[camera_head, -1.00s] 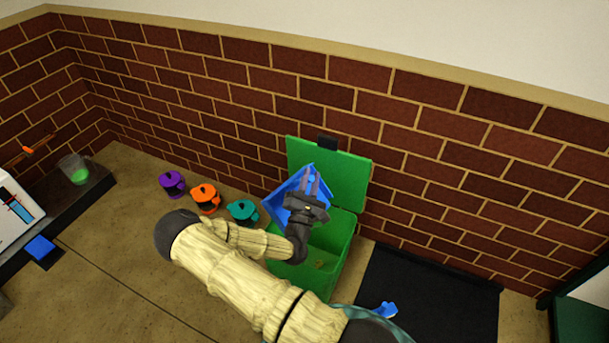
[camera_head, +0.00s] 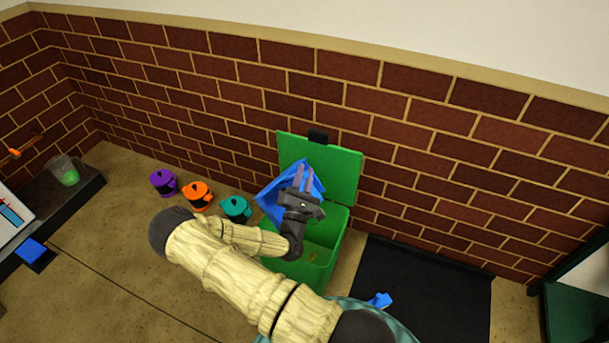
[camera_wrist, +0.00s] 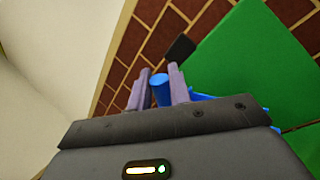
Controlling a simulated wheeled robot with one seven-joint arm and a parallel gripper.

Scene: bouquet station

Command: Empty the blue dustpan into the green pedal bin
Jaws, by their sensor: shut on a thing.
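The blue dustpan (camera_head: 272,201) is held tilted above the open green pedal bin (camera_head: 320,275). My gripper (camera_head: 304,182) is shut on the dustpan's handle, which shows as a blue rod (camera_wrist: 160,88) between the fingers in the wrist view. The bin's lid (camera_head: 338,172) stands up against the brick wall; it also fills the right of the wrist view (camera_wrist: 255,60). A small brownish bit (camera_head: 312,259) lies inside the bin. The dustpan's inside is mostly hidden by my gripper, so I cannot tell whether it holds anything.
Purple (camera_head: 163,182), orange (camera_head: 197,196) and teal (camera_head: 236,208) lidded pots stand left of the bin. A black mat (camera_head: 430,290) with a small blue thing (camera_head: 380,300) lies at right. A dark bench (camera_head: 75,200) carries a beaker with green contents (camera_head: 66,172).

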